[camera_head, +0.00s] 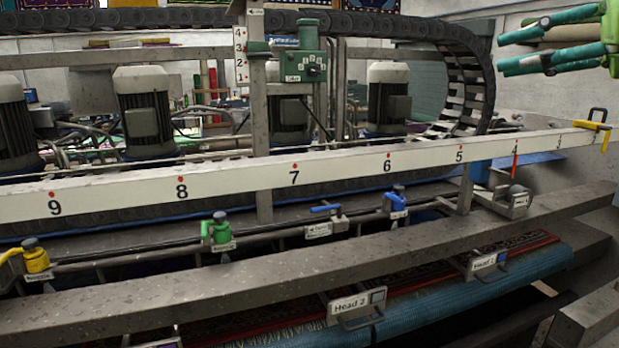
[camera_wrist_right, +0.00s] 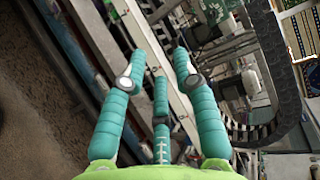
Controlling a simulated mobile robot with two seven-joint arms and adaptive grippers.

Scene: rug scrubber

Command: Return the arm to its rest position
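My right gripper (camera_head: 508,53) is raised at the upper right of the head view, its teal fingers pointing left. It also shows in the right wrist view (camera_wrist_right: 160,62), with its three fingers spread apart and nothing between them. It is clear of the machine, above the right end of the white numbered beam (camera_head: 340,166). My left gripper is not in view.
A rug scrubber fills the head view. Its pipe carries a green valve (camera_head: 217,231), a blue valve (camera_head: 396,202) and a yellow valve (camera_head: 36,258). A yellow clamp (camera_head: 598,120) sits on the beam below my right gripper. A green control box (camera_head: 301,66) stands behind.

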